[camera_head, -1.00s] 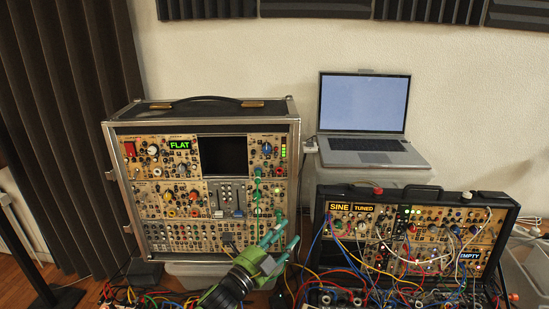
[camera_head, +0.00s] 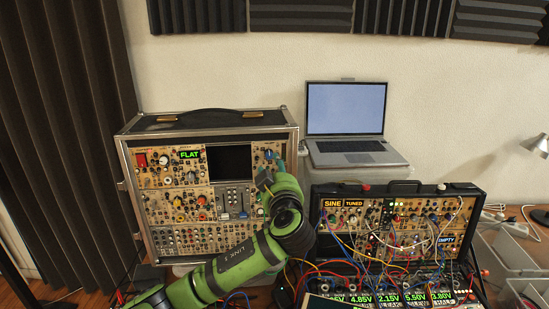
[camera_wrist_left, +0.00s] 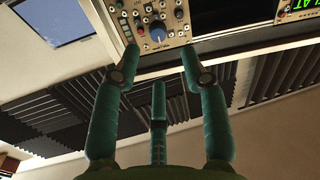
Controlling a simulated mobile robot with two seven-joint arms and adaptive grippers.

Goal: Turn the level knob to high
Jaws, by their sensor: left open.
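The blue knob (camera_head: 268,154) sits at the upper right of the panel in the left synth case (camera_head: 133,195). I take it for the level knob; its label is too small to read. In the left wrist view the blue knob (camera_wrist_left: 158,35) shows on the panel, just beyond and between the fingertips. My left gripper (camera_head: 272,170) is at the right side of the case, just below the knob. In the left wrist view the left gripper (camera_wrist_left: 160,52) is open and empty, with a third finger below. Contact with the knob cannot be told. My right gripper is not in view.
A dark screen (camera_head: 227,158) and a FLAT display (camera_head: 189,154) lie left of the knob. A laptop (camera_head: 346,108) stands to the right. A second case (camera_head: 472,187) with many patch cables is at lower right. Wall is free above the case.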

